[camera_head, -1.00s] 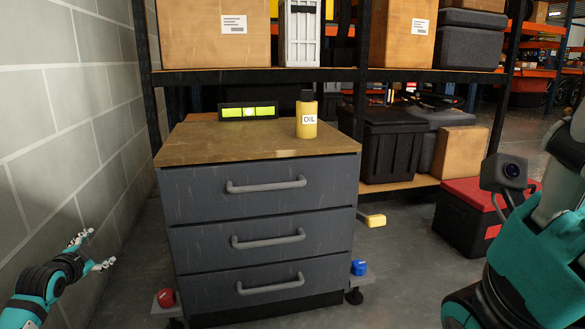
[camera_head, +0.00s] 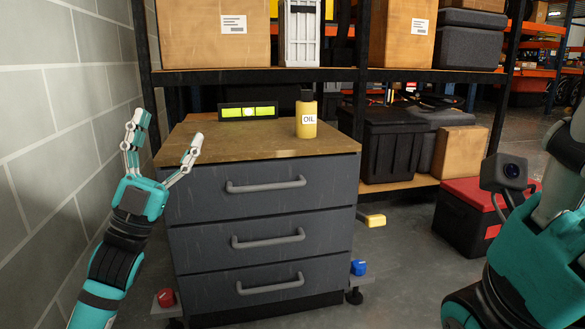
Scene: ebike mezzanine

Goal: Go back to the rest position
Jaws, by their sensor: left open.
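My left gripper (camera_head: 163,150) is raised at the left of the view, its fingers spread and pointing up. It is open and nothing shows between the fingers. It stands in front of the left edge of the grey drawer cabinet (camera_head: 262,214) and hides part of it; I cannot tell whether they touch. All three cabinet drawers are shut. On its wooden top (camera_head: 240,143) stand a yellow oil bottle (camera_head: 306,118) and a spirit level (camera_head: 248,111).
A block wall (camera_head: 50,120) runs close on the left. A shelf rack (camera_head: 340,76) with boxes stands behind the cabinet. A black crate with a red lid (camera_head: 470,215) sits on the floor at right.

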